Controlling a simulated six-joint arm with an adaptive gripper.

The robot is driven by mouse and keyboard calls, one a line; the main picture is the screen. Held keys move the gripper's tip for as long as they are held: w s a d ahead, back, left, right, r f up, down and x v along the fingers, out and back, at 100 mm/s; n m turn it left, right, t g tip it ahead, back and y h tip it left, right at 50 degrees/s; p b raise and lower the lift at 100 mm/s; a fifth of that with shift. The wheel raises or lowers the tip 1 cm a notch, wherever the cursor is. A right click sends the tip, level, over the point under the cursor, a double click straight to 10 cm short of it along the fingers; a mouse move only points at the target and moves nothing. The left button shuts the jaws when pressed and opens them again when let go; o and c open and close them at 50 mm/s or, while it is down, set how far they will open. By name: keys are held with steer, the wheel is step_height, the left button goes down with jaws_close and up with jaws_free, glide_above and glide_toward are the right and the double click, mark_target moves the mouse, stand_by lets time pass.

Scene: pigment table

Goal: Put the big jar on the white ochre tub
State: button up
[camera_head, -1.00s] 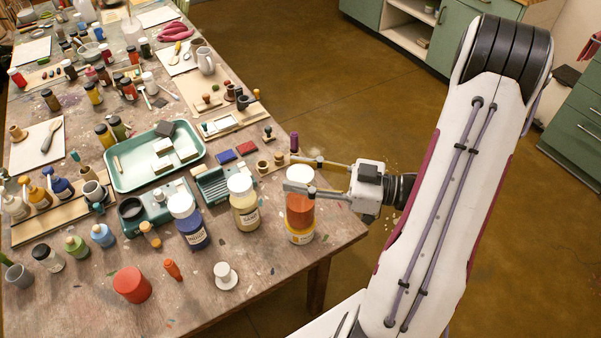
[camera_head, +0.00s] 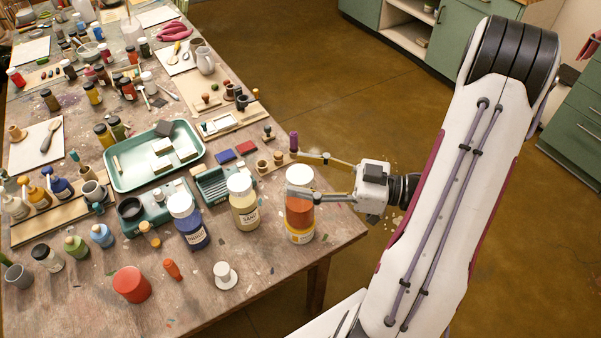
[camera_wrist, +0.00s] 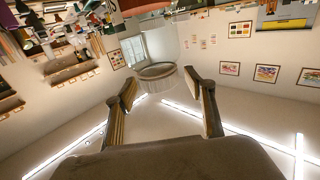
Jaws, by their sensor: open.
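In the wrist view, a clear-walled, dark-rimmed round vessel, seemingly the jar (camera_wrist: 158,72), shows beyond the gap between the open fingers of my gripper (camera_wrist: 165,92).
A sand-coloured tub (camera_head: 244,214) and a blue tub (camera_head: 190,228) stand to the left. A white knobbed piece (camera_head: 225,276) and a red pot (camera_head: 131,285) are nearer the front. The table's right edge is close, with open floor beyond.

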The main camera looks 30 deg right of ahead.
steer(key=v, duration=1.1)
steer(key=shift+w, duration=0.15)
stand_by(0.5)
steer(key=w+d+g+h, duration=0.1)
steer(key=w+d+h, duration=0.3)
steer(key=w+h, duration=0.75)
steer(key=w+d+r+m+h, duration=0.1)
steer(key=w+r+m+h, duration=0.4)
steer(key=r, duration=0.6)
steer(key=s+a+m+g+y, duration=0.3)
steer(key=s+a+g, duration=0.3)
steer(key=s+a, duration=1.6)
steer(key=shift+a+r+m, duration=0.25)
steer(key=shift+a+m, duration=0.35)
steer(key=shift+a, duration=0.3)
